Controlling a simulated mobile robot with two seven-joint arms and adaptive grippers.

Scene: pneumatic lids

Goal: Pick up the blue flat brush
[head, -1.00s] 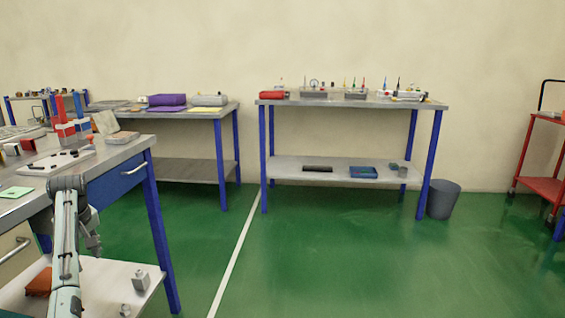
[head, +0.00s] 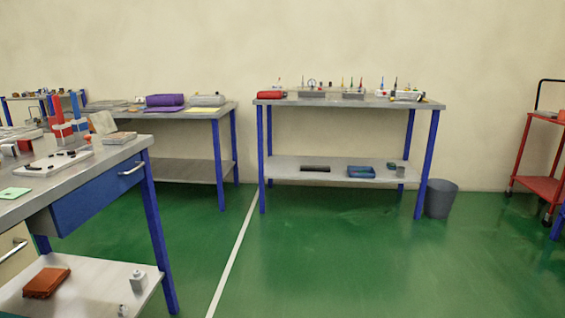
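I cannot single out the blue flat brush for certain. An upright blue item (head: 76,105) stands beside an upright red item (head: 58,110) on the near left workbench (head: 100,155). Several small upright tools with coloured tips stand on the far workbench (head: 262,101), too small to identify. Neither of my grippers is in the head view.
A second bench (head: 228,108) by the wall holds a purple roll (head: 165,99). A grey bin (head: 441,198) stands right of the far workbench, and a red trolley (head: 542,187) at the far right. The green floor (head: 330,260) in the middle is clear.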

